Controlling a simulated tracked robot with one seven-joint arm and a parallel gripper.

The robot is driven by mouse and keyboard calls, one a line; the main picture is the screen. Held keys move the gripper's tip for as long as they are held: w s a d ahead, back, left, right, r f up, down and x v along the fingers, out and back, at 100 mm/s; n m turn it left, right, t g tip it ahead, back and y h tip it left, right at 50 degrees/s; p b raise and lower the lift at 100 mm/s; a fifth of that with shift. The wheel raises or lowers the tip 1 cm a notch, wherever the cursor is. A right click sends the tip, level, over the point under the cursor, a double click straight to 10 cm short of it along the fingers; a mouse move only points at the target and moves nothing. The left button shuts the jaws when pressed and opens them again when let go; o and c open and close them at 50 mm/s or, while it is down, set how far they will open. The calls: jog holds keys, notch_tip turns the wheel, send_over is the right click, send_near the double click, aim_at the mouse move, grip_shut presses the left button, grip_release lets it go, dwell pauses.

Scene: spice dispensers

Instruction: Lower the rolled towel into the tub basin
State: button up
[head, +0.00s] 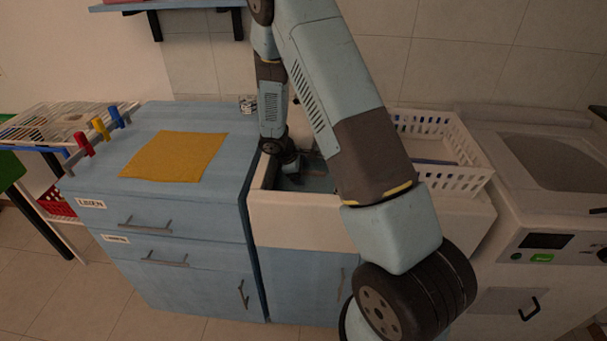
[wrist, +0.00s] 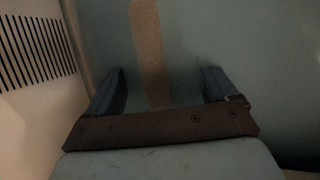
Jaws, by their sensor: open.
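The tub basin (head: 320,212) is a pale sink in the middle of the head view, with a bluish interior partly hidden by my arm. My gripper (head: 291,172) reaches down inside its left part. In the wrist view my gripper (wrist: 163,72) is open, with its dark fingers wide apart. A long tan strip (wrist: 147,35) with a rounded end lies between and beyond the fingers on a blue-grey surface. It may be the rolled towel, but I cannot tell for sure. Neither finger visibly touches it. In the head view I cannot make out a towel.
A white slotted basket (head: 437,150) stands at the basin's right. A mustard cloth (head: 175,156) lies flat on the blue cabinet (head: 225,128) at left, near coloured pegs (head: 101,128). A washer-like machine (head: 545,190) stands at far right. A shelf (head: 165,5) hangs above.

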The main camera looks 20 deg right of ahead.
aim_at(307, 172)
jog(key=shift+r, duration=0.5)
notch_tip(307, 172, up, 2)
jog(key=shift+r, duration=0.2)
jog(key=s+r, duration=0.9)
jog(key=s, duration=0.5)
jog(key=shift+r, duration=0.25)
jog(key=shift+r, duration=0.1)
jog(key=s+d+r+m+t+y, duration=0.1)
jog(key=s+r+m, duration=0.3)
jog(key=r, duration=0.4)
jog(key=s+d+r+m+y, duration=0.1)
jog(key=s+r+m, duration=0.25)
jog(key=r, duration=0.55)
jog(key=s+a+r+m+t+y, duration=0.2)
jog(key=s+r+m, duration=0.3)
jog(key=s+r, duration=0.6)
jog(key=shift+s+a+t+y, duration=0.4)
jog(key=shift+s+t+y, duration=0.15)
jog(key=shift+y, duration=0.25)
